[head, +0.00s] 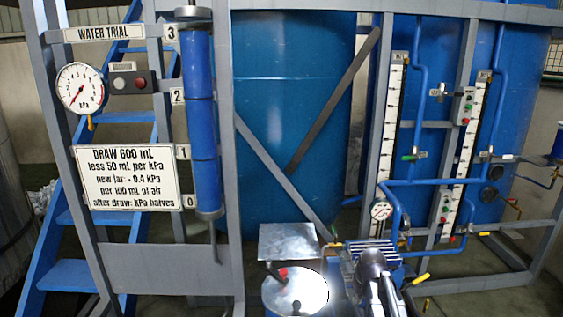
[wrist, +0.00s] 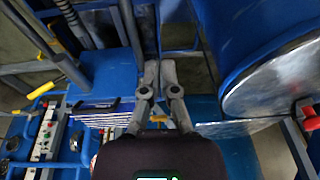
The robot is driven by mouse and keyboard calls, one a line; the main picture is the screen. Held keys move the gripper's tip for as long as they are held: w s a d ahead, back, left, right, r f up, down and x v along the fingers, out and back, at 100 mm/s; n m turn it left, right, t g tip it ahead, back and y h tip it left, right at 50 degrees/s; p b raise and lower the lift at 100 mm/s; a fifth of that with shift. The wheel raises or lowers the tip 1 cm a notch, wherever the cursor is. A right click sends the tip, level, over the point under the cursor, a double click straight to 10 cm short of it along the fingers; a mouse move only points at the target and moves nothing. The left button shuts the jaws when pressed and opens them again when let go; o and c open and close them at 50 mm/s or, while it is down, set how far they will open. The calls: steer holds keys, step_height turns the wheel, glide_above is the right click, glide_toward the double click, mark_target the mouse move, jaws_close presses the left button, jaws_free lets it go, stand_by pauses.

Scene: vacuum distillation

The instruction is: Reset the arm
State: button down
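My gripper (wrist: 160,70) shows in the wrist view with its two grey fingers brought together at the tips. Nothing shows between them. It points over the blue equipment and the floor, apart from any handle that I can make out. In the head view, my arm (head: 373,264) shows at the bottom middle, in front of a blue ribbed unit (head: 352,248). The fingertips cannot be made out there.
A pressure gauge (head: 81,89), a blue cylinder (head: 202,120) and a sign (head: 127,178) are on the left frame. A large blue tank (head: 290,120) stands behind. Pipes, valves and sight scales (head: 390,120) fill the right. A metal plate (head: 288,242) lies left of my arm.

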steer(key=s+a+g, duration=0.1)
steer(key=s+a, duration=0.2)
steer(key=s, duration=0.4)
steer(key=s+a+g, duration=0.1)
steer(key=s+a, duration=0.3)
steer(key=s, duration=0.3)
steer(key=shift+s+f+h, duration=0.2)
steer(key=shift+s+h, duration=0.1)
